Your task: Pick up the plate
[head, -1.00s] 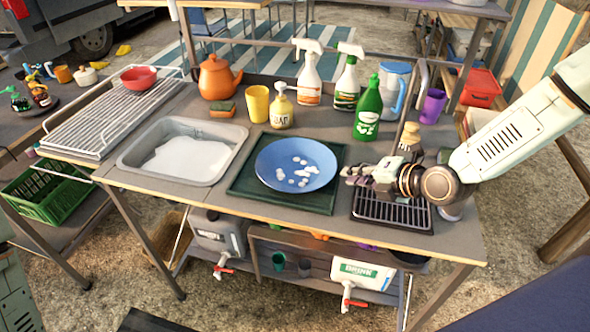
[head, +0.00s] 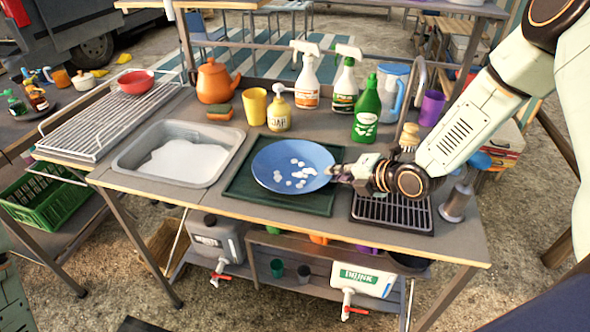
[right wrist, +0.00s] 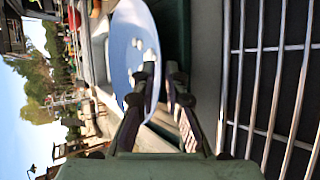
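A blue plate (head: 275,155) with several white scraps on it lies on a dark green tray (head: 238,193) in the middle of the counter. My right gripper (head: 335,173) is at the plate's right rim in the head view. In the right wrist view the plate (right wrist: 125,45) is seen slantwise, and its rim runs between the two narrowly spaced fingertips (right wrist: 163,80). One finger is over the plate's face and the other beside its underside. A gap shows between the fingers, and I see no firm grip. The plate shows no clear lift. My left gripper is out of view.
A grey basin of suds (head: 128,160) is left of the tray. A black drain grate (head: 395,212) lies under my right wrist. An orange teapot (head: 213,82), yellow cup (head: 255,106), soap bottle (head: 279,110), spray bottles and green bottle (head: 366,115) stand behind the plate.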

